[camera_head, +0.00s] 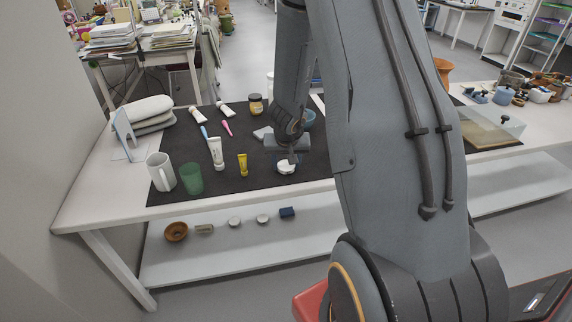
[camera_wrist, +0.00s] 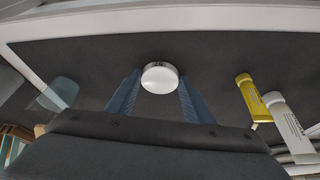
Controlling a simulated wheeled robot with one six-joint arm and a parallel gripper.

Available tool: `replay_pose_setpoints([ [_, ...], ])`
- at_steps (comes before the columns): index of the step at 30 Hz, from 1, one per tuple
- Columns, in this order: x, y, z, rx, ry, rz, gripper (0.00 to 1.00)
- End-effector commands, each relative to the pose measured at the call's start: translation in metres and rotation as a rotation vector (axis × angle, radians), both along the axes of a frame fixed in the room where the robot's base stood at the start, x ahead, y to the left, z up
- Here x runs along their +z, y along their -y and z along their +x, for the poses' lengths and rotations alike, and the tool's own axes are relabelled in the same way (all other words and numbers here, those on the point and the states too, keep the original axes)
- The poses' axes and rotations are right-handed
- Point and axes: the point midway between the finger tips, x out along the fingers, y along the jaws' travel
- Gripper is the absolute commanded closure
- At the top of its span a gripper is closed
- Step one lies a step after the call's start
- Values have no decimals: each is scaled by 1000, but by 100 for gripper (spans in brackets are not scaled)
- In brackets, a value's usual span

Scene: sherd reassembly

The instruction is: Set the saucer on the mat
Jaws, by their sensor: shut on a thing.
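A small white round dish, seemingly the saucer (camera_head: 286,168), is at the tips of my gripper (camera_head: 287,156) in the head view. In the wrist view the white saucer (camera_wrist: 160,77) sits between the two blue fingers of my gripper (camera_wrist: 160,84), which are shut on it. Its flat white face and pale rim show. The dark mat (camera_head: 220,122) covers much of the white table; it also fills most of the wrist view (camera_wrist: 225,55). The saucer is over the front part of the mat. Whether it touches the mat I cannot tell.
Left of the saucer are a yellow tube (camera_head: 243,165), a white tube (camera_head: 216,153), a green cup (camera_head: 191,179) and a white mug (camera_head: 161,172). A jar (camera_head: 255,104) and a blue bowl (camera_head: 308,119) stand farther back. A lower shelf (camera_head: 200,262) holds small things.

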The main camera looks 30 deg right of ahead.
Motion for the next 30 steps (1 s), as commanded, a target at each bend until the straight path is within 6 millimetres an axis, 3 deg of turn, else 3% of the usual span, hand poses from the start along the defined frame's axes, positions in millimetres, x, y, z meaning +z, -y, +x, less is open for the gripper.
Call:
replay_pose_setpoints([
  [6, -4, 0, 0, 0, 0, 0, 76],
  [7, -4, 0, 0, 0, 0, 0, 48],
  [10, -3, 0, 0, 0, 0, 0, 34],
  [22, 1, 0, 0, 0, 0, 0, 34],
  [30, 36, -6, -13, 1, 0, 0, 34],
])
